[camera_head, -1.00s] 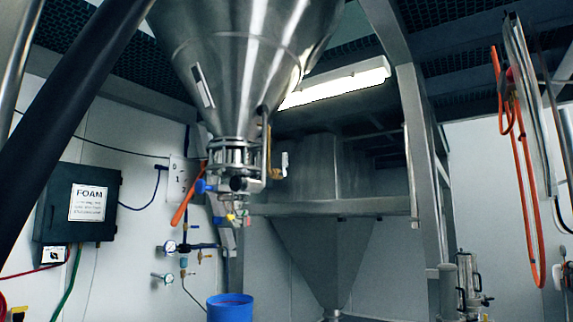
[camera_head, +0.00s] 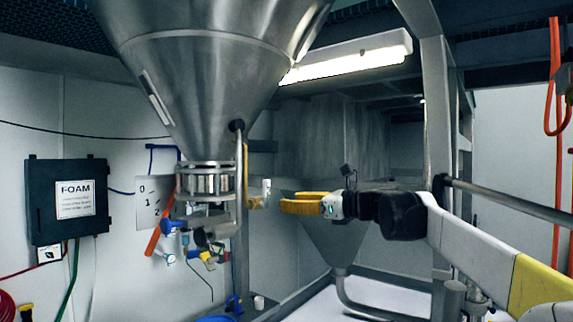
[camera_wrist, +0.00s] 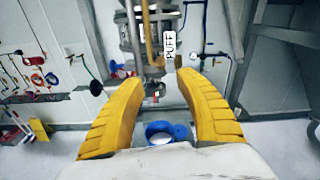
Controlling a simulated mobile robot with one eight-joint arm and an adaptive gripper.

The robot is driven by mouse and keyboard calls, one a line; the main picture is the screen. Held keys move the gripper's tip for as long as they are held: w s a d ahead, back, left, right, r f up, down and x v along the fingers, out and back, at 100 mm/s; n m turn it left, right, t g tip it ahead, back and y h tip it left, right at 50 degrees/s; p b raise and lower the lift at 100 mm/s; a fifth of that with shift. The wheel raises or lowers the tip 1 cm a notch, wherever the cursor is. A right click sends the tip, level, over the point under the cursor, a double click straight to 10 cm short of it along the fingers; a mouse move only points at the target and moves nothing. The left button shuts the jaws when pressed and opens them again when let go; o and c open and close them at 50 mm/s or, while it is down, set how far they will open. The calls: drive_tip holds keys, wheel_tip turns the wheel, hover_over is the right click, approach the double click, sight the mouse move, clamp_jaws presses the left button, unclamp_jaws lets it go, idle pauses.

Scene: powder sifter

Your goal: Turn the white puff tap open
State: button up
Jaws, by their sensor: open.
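The white puff tap (camera_head: 266,188) is a small upright white handle beside a yellow-brown pipe, to the right of the steel cone's lower outlet. In the wrist view, the white handle (camera_wrist: 169,45) carries the word PUFF and stands upright beyond the fingertips, near the right one. My gripper (camera_head: 284,204) has yellow fingers and is just right of the tap, apart from it. In the wrist view my gripper (camera_wrist: 160,78) is spread open with nothing between its fingers. The tap's lower joint is hard to make out.
The steel cone (camera_head: 210,80) hangs above with its clamped outlet (camera_head: 207,182). A black FOAM box (camera_head: 45,200) is on the wall. A steel post (camera_head: 437,130) stands behind my arm.

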sight(268, 187)
drive_tip(key=shift+m+y, duration=0.3)
drive_tip(key=shift+m, duration=0.4)
drive_tip(key=w+a+r+p, duration=0.1)
drive_tip(key=w+a, duration=0.1)
drive_tip(key=w, duration=0.1)
drive_tip(key=w+a+r+p, duration=0.1)
drive_tip(key=w+a, duration=0.2)
drive_tip(key=w+a+r+p, duration=0.1)
drive_tip(key=w+a, duration=0.1)
drive_tip(key=shift+w+a, duration=0.4)
drive_tip(key=shift+d, duration=0.1)
clamp_jaws()
